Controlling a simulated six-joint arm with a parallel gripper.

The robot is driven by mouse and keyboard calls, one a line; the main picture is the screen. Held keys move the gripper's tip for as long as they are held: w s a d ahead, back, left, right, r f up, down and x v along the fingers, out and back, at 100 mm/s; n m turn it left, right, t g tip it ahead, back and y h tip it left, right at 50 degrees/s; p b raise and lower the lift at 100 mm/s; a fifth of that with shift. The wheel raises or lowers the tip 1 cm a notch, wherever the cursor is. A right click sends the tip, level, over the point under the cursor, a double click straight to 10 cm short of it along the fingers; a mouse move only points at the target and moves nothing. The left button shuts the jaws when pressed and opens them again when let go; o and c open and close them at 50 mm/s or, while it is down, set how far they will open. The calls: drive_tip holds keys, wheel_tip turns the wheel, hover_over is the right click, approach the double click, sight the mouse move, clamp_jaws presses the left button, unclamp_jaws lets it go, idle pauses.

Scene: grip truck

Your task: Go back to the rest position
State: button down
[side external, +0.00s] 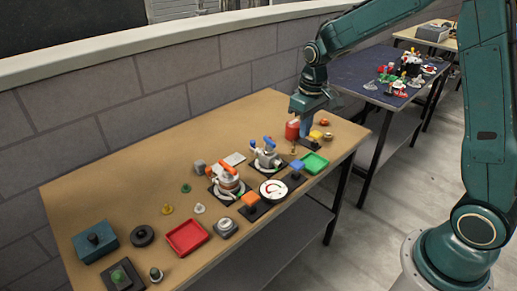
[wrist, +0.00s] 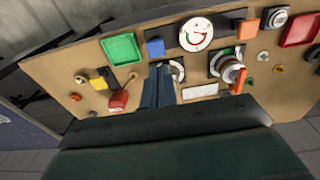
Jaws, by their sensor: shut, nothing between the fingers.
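My gripper (side external: 306,128) points down over the far right part of the brown table (side external: 110,195), close to a red cylinder (side external: 292,130). In the wrist view my gripper (wrist: 158,85) shows as two blue-grey fingers pressed together, shut and empty. In that view the red cylinder (wrist: 118,99) is just left of the fingers, and a white flat block (wrist: 200,91) is to their right. I cannot tell exactly how high the fingertips are above the table.
A red tray (side external: 187,237) and a blue box (side external: 95,242) stand at the left. A wall (side external: 150,100) runs behind. A second, cluttered table (side external: 360,75) is at the upper right.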

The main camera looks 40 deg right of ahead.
drive_tip(key=s+a+r+t, duration=0.2)
drive_tip(key=s+a+r, duration=0.2)
drive_tip(key=s+r, duration=0.65)
drive_tip(key=s+a+r+t, duration=0.2)
drive_tip(key=s, duration=1.1)
drive_tip(key=shift+s+a+r+t, duration=0.15)
drive_tip(key=shift+s+r+t, duration=0.15)
drive_tip(key=shift+r+t, duration=0.1)
idle(0.6)
